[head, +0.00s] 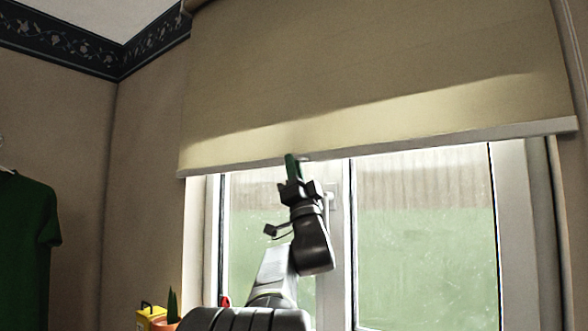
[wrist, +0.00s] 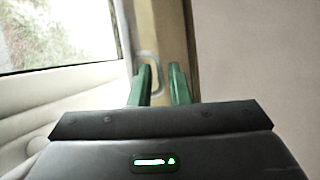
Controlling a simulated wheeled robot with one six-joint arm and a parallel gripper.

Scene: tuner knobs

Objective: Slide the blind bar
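The blind bar (head: 400,143) is a pale rail along the lower edge of the beige blind (head: 350,75). It hangs level with the top part of the window. In the head view my gripper (head: 292,165) points up, its green fingers at the bar near a small pull. In the wrist view my gripper (wrist: 160,85) shows two green fingers held apart. The tan bar (wrist: 170,30) runs upright behind the fingertips, with a pale loop-like pull (wrist: 150,68) close to the left finger. I see no clear grip on either; exact contact is hidden.
The window (head: 425,240) stands behind my arm, with a white handle (head: 331,198) on its middle frame. A green shirt (head: 27,235) hangs at the left wall. A potted plant (head: 172,305) and a yellow object (head: 147,315) stand at the lower left.

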